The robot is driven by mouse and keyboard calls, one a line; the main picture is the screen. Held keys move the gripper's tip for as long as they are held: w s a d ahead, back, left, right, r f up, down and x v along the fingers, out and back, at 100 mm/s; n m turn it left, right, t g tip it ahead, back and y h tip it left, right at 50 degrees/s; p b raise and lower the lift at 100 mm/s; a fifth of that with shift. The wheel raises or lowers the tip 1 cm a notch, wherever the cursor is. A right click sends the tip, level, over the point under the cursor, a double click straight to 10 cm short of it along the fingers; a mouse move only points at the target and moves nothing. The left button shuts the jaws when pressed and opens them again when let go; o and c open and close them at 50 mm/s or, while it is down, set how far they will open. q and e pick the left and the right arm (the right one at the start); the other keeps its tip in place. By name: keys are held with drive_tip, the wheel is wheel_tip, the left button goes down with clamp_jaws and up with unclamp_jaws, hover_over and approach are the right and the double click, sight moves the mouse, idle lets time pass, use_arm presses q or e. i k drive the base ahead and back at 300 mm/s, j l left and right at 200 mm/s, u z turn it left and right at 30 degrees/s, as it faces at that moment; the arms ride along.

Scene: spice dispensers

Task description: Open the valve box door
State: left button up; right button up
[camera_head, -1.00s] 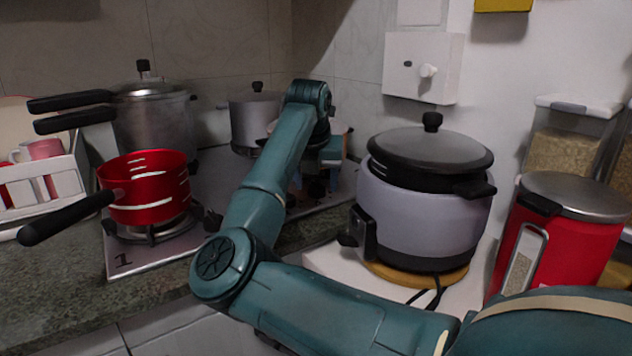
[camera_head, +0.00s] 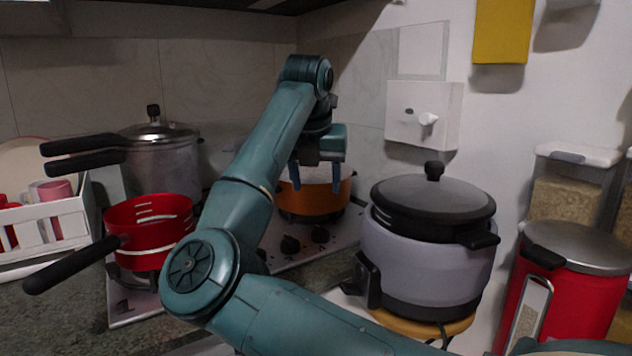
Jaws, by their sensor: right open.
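A white box (camera_head: 442,100) that looks like the valve box is mounted on the back wall, right of centre. It has a small white knob (camera_head: 428,119) on its front, and its door looks shut. My right gripper (camera_head: 317,180) is to the left of the box and lower, pointing down with its fingers apart. It is empty and not touching the box. The fingers appear in front of an orange pot (camera_head: 316,200) on the stove. My left gripper is not in view.
A grey rice cooker (camera_head: 425,252) with a black lid stands below the box. A red canister (camera_head: 560,285) is at the right. A yellow box (camera_head: 502,30) hangs on the wall above. A red pan (camera_head: 150,225) and a metal pot (camera_head: 165,165) are at the left.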

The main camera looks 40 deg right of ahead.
sight(417, 113)
drive_tip(key=k+j, duration=0.8)
drive_tip(key=j, duration=0.15)
